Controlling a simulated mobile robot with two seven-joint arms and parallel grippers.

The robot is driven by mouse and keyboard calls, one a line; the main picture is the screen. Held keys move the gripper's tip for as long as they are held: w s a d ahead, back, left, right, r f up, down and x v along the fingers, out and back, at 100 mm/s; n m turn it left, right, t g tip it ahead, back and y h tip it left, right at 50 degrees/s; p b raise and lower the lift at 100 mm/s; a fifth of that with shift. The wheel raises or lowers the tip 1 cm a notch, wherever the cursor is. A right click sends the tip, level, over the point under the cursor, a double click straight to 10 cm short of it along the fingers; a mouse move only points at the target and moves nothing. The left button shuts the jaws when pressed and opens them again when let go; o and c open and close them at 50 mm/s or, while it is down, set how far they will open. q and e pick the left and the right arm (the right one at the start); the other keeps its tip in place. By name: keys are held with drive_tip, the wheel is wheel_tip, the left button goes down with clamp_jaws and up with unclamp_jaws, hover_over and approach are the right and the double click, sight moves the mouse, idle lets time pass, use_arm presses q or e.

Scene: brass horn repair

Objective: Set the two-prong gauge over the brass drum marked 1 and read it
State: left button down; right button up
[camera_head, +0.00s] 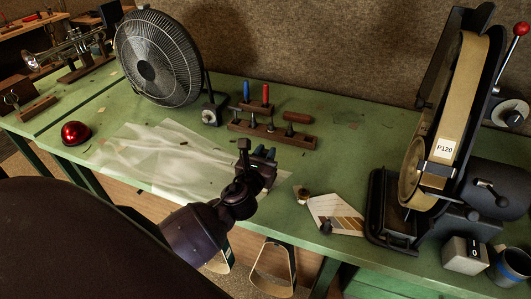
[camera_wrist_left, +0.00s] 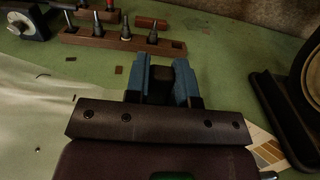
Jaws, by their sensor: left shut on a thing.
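My left gripper (camera_head: 266,160) is above the front part of the green bench, over the right edge of the pale sheet. In the left wrist view its blue fingers (camera_wrist_left: 162,82) are shut on a small dark block (camera_wrist_left: 160,86). Most of that block is hidden between the fingers, and I cannot tell whether it is the two-prong gauge. My right gripper is not in view.
A wooden tool rack (camera_head: 273,134) stands behind the gripper, beside a black block with a dial (camera_head: 212,112). A fan (camera_head: 158,58) stands back left. A belt sander (camera_head: 445,120) fills the right. A striped card (camera_head: 336,213) lies near the front edge. A red dome (camera_head: 75,132) is at left.

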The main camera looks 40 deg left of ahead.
use_arm(q)
drive_tip(key=shift+f+b, duration=0.85)
drive_tip(key=shift+f, duration=0.25)
idle(1.0)
drive_tip(key=shift+r, duration=0.15)
idle(0.7)
drive_tip(key=shift+r+p, duration=1.3)
drive_tip(key=shift+p, duration=0.25)
drive_tip(key=shift+r, duration=1.1)
